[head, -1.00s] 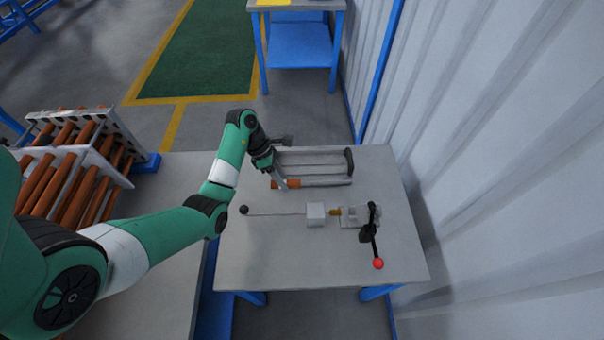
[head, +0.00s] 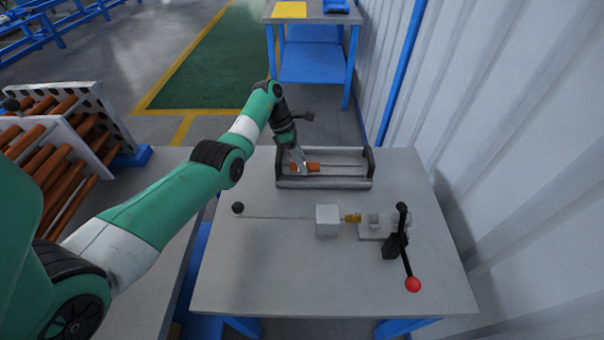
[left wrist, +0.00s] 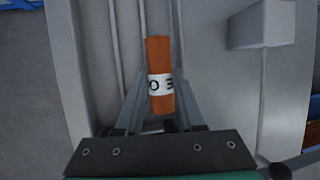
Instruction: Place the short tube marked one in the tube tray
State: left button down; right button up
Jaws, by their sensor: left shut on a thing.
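The orange tube (head: 308,167) is at the left part of the grey tube tray (head: 325,184), over or inside it; I cannot tell whether it touches the tray floor. In the left wrist view the tube (left wrist: 159,52) has a white band with dark characters that look like "0 3". My left gripper (head: 300,167) is shut on the tube, with one finger on each side of it in the left wrist view (left wrist: 158,105). The tray (left wrist: 98,60) lies beneath it, with its long rails running along the tube. My right gripper is not in view.
A white block (head: 328,220) with a rod ending in a black ball (head: 238,208) stands in front of the tray. A clamp with a red-knobbed lever (head: 412,284) is at the right. A rack of orange tubes (head: 60,150) stands at the left. The table front is clear.

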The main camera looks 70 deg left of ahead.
pick_arm(q)
notch_tip(320, 180, down, 4)
jog(key=b, duration=0.3)
jog(key=shift+w+a+r, duration=0.1)
jog(key=shift+a, duration=0.05)
jog(key=shift+r, duration=0.1)
jog(key=c, duration=0.5)
grip_release()
jog(key=p+v, duration=0.5)
jog(key=v, duration=0.7)
